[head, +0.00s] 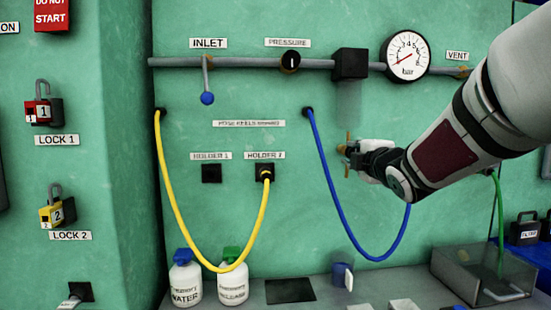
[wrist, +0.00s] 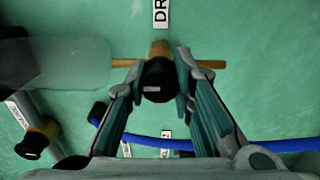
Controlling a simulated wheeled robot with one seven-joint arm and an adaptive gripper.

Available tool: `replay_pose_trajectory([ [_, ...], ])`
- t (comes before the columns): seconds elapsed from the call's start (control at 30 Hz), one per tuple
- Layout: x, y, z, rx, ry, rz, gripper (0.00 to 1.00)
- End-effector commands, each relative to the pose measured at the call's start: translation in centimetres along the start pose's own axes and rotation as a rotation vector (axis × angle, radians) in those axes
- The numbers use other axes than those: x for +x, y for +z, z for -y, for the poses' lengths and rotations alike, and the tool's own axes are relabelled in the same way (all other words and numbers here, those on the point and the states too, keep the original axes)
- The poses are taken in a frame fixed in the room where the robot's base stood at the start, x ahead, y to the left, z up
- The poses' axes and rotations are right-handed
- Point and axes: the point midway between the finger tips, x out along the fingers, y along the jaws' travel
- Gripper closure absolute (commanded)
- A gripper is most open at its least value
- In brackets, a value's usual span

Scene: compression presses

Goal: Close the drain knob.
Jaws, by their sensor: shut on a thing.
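The drain knob (wrist: 157,80) is a round black knob with a white mark that looks about level in the wrist view. It sits on a brass fitting with a brass crossbar, just below a label (wrist: 161,12) whose visible letters read "DR". My gripper (wrist: 160,92) has one finger on each side of the knob and is shut on it. In the head view my gripper (head: 366,155) is at the green wall right of the blue hose, with brass ends (head: 347,150) showing at its left. The knob itself is hidden there.
A blue hose (head: 340,210) loops below and beside my gripper. A pipe with a pressure gauge (head: 407,57) and a black box (head: 350,64) runs above. A clear bin (head: 485,272) stands at lower right. Another black-and-brass knob (wrist: 36,140) shows left in the wrist view.

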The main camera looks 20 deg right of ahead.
Motion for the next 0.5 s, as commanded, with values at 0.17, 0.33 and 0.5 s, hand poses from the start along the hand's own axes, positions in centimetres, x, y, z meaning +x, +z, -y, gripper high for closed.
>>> replay_pose_trajectory([
  [0.17, 0.0, -0.05, 0.13, -0.008, -0.003, -0.001, 1.0],
  [0.33, 0.01, -0.06, 0.13, -0.007, -0.003, -0.001, 1.0],
  [0.5, 0.01, -0.07, 0.12, -0.006, -0.003, -0.001, 0.57],
])
